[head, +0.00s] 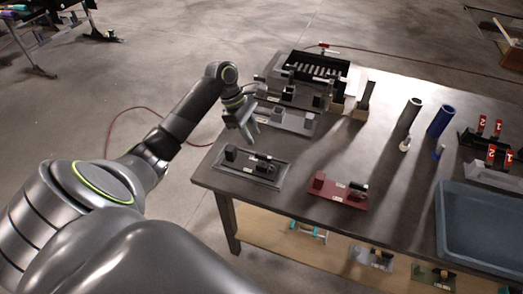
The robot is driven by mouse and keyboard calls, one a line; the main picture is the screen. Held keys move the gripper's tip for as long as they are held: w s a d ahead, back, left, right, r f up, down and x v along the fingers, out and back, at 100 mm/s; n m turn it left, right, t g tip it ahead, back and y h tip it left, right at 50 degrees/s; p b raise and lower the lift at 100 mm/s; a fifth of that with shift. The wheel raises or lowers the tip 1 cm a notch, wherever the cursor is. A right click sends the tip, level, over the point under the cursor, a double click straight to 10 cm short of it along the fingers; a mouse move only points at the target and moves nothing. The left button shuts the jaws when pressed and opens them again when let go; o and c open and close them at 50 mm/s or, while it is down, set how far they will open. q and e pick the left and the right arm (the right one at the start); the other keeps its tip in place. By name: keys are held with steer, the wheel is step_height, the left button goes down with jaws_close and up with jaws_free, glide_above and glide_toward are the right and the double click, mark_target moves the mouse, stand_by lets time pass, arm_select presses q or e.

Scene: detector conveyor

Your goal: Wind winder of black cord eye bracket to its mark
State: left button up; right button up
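My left gripper (249,134) hangs over the left end of the table, fingers pointing down and apart, with nothing seen between them. Just below it and apart from it is a dark bracket fixture (234,167) on a flat plate, with an upright block at its left and a small dark cylindrical part (264,166) at its right. This looks like the black cord eye bracket, but its cord, winder and mark are too small to tell. My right gripper is out of view.
A red fixture (322,188) stands to the right near the table's front edge. A grey fixture (292,122) and a black slotted tray (318,69) lie behind. Grey (410,113) and blue (440,121) cylinders stand farther right, beside a blue-grey bin (481,253).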

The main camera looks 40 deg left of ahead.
mark_target(263, 156)
arm_select(q)
steer(key=x, duration=0.8)
steer(key=shift+d+f, duration=0.1)
steer(key=shift+f, duration=0.2)
jaws_close()
